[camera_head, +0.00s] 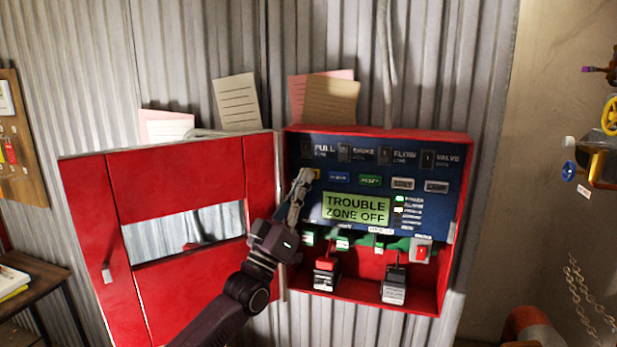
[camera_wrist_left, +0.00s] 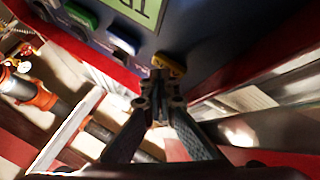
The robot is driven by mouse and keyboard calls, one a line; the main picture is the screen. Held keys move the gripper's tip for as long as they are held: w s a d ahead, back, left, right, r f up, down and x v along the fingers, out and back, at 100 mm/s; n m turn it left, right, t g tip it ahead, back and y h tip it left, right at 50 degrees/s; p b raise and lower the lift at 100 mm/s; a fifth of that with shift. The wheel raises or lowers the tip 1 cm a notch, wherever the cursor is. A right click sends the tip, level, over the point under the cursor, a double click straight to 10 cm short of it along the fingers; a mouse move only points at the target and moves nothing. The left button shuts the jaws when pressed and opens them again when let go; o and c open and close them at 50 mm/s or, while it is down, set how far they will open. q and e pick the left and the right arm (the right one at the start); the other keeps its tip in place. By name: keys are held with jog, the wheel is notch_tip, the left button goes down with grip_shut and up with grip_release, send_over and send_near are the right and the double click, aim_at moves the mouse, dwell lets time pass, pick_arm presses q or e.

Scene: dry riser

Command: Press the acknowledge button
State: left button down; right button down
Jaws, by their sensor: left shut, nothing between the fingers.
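The blue control panel (camera_head: 455,195) sits inside an open red cabinet, with a green display (camera_head: 356,208) reading "TROUBLE ZONE OFF". A row of buttons runs above the display. A yellow button (camera_wrist_left: 170,64) is at the row's left end; in the head view my gripper covers most of it, and I cannot read its label. To its right are a blue button (camera_head: 339,177), a green RESET button (camera_head: 370,180) and two pale buttons. My left gripper (camera_head: 304,174) is shut and empty, its tips at the yellow button. Contact is unclear in the left wrist view (camera_wrist_left: 160,76).
The cabinet's red door (camera_head: 190,168) is swung open to the left. Below the panel are batteries (camera_head: 395,284) and a small red switch (camera_head: 421,252). Papers (camera_head: 330,100) stick up behind the cabinet. Pipes and a yellow valve wheel (camera_head: 610,115) are at the right.

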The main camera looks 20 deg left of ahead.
pick_arm(q)
jog(key=shift+w, duration=0.1)
dwell(0.3)
jog(key=shift+s+p, duration=0.55)
jog(key=shift+s, duration=0.4)
jog(key=s+p, duration=0.3)
jog(key=s, duration=0.2)
jog(key=shift+a, duration=0.1)
dwell(0.5)
